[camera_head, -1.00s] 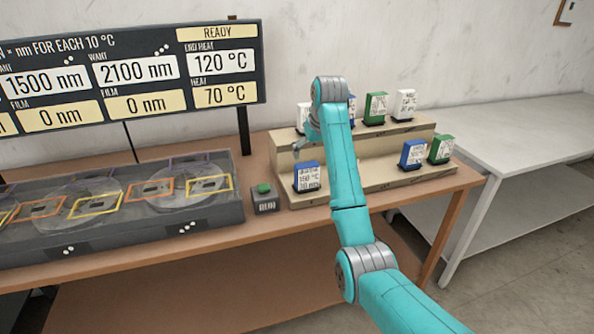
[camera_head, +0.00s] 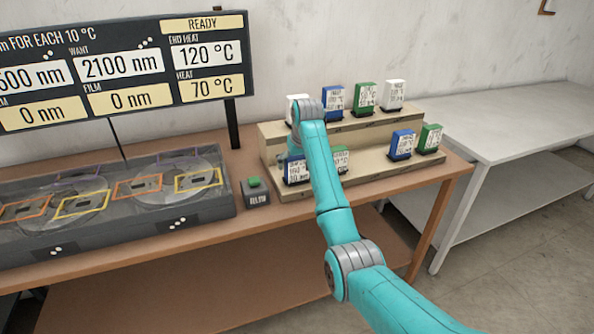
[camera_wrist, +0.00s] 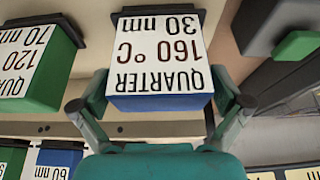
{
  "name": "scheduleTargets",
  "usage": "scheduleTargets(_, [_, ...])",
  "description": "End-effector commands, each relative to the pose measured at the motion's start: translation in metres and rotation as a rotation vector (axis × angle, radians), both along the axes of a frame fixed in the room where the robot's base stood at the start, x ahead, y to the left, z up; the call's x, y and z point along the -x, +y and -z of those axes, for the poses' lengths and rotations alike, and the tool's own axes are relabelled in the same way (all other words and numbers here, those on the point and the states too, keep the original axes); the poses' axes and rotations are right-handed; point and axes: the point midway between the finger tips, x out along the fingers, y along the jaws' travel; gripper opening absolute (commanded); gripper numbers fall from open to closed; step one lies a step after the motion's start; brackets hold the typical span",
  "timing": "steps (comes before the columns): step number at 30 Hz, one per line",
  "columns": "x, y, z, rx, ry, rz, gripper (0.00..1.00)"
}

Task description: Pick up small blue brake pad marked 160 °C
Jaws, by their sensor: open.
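The small blue brake pad marked 160 °C (camera_wrist: 160,102) is in the upper middle of the wrist view, its white label reading "QUARTER 160 °C 30 nm" upside down. In the head view the blue pad (camera_head: 294,172) stands at the left end of the stand's lower step, partly covered by my arm. My gripper (camera_wrist: 160,108) is open, with one finger on each side of the pad's near end in the wrist view. I cannot tell whether the fingers touch it.
A green pad marked 120 (camera_wrist: 45,70) stands beside the blue one. More white, blue and green pads stand on the stepped stand (camera_head: 385,168). A button box (camera_head: 255,192) and the tray machine (camera_head: 110,222) lie left. The white side table (camera_head: 520,135) is clear.

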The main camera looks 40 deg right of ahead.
Motion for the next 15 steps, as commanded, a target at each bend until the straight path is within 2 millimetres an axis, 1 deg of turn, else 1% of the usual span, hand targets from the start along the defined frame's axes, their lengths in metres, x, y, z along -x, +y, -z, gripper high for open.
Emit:
scheduleTargets(3, [-0.0014, -0.0003, 0.004, 0.0, 0.001, 0.0, 1.0])
scheduleTargets(8, [-0.0014, -0.0003, 0.0038, 0.0, 0.0, 0.0, 1.0])
scheduleTargets(9, [-0.0014, -0.0003, 0.0038, 0.0, 0.0, 0.0, 0.95])
scheduleTargets(11, [-0.0014, -0.0003, 0.0038, 0.0, 0.0, 0.0, 0.8])
scheduleTargets(12, [-0.0014, -0.0003, 0.0037, 0.0, 0.0, 0.0, 0.7])
scheduleTargets(14, [-0.0013, -0.0003, 0.0038, 0.0, 0.0, 0.0, 0.55])
scheduleTargets(15, [-0.0014, -0.0003, 0.0039, 0.0, 0.0, 0.0, 0.45])
